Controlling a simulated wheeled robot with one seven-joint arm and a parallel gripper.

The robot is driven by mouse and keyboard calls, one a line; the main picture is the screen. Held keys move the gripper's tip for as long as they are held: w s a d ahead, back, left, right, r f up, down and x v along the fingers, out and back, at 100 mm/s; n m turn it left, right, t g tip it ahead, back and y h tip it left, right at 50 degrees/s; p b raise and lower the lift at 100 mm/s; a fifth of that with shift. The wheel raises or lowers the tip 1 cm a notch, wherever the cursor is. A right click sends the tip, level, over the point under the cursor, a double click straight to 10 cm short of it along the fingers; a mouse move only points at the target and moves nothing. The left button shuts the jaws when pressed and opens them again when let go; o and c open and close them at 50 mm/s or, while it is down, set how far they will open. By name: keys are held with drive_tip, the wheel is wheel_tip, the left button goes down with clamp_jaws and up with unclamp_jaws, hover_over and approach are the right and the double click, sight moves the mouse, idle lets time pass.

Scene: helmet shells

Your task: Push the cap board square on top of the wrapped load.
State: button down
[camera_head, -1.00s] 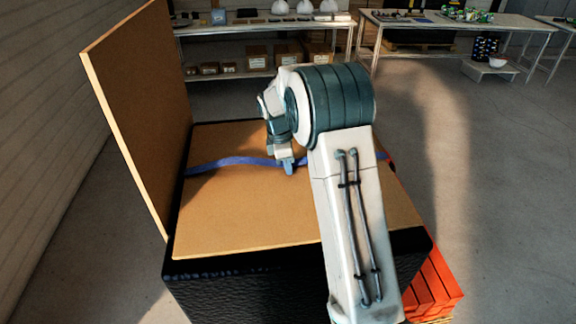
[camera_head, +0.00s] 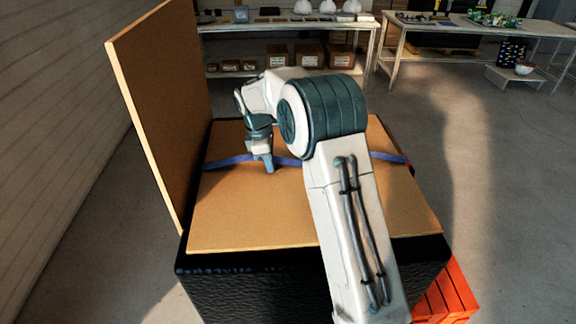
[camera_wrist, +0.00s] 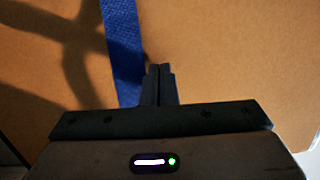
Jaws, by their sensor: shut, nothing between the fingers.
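The cap board (camera_head: 235,215), a flat brown sheet, lies on top of the black wrapped load (camera_head: 290,292). A black strip of the load shows along the near edge, and a thin one at the left. A blue strap (camera_head: 228,161) runs left to right across the board. My gripper (camera_head: 268,169) points down over the board, left of its middle, by the strap. In the wrist view its fingers (camera_wrist: 160,70) are together and empty, beside the strap (camera_wrist: 124,45) and above the board (camera_wrist: 225,60). I cannot tell whether the tips touch. My arm hides part of the board's right side.
A tall brown panel (camera_head: 165,90) stands upright along the load's left side. Orange slats (camera_head: 450,290) show low at the right. A shelf table with boxes (camera_head: 295,58) and another table (camera_head: 470,28) stand at the back. The floor on the right is clear.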

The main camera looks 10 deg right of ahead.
drive_tip(key=shift+w+a, duration=0.1)
drive_tip(key=shift+a, duration=0.7)
drive_tip(key=s+d+r+m+t+y, duration=0.1)
drive_tip(key=s+d+r+m, duration=0.65)
drive_tip(key=s+r, duration=0.5)
drive_tip(key=s+d+m+t, duration=0.1)
drive_tip(key=s+d+m, duration=0.25)
drive_tip(key=s, duration=0.65)
drive_tip(key=n+g+h+b, duration=0.15)
drive_tip(key=n+b, duration=0.25)
drive_tip(key=n, duration=1.1)
hover_over(182, 255)
drive_tip(key=s+a, duration=0.1)
drive_tip(key=a, duration=0.6)
drive_tip(key=a+x, duration=0.1)
drive_tip(key=x, duration=0.3)
drive_tip(key=shift+t, duration=0.25)
drive_tip(key=d+f, duration=0.1)
drive_tip(key=f, duration=0.2)
drive_tip(key=d+f, duration=0.2)
drive_tip(key=f, duration=0.1)
drive_tip(key=d+f, duration=0.2)
drive_tip(key=f, duration=0.2)
drive_tip(key=shift+w+f, duration=0.1)
drive_tip(key=shift+w, duration=0.25)
drive_tip(key=shift+w+d+p, duration=0.1)
drive_tip(key=shift+d+p, duration=0.2)
drive_tip(key=shift+d, duration=0.3)
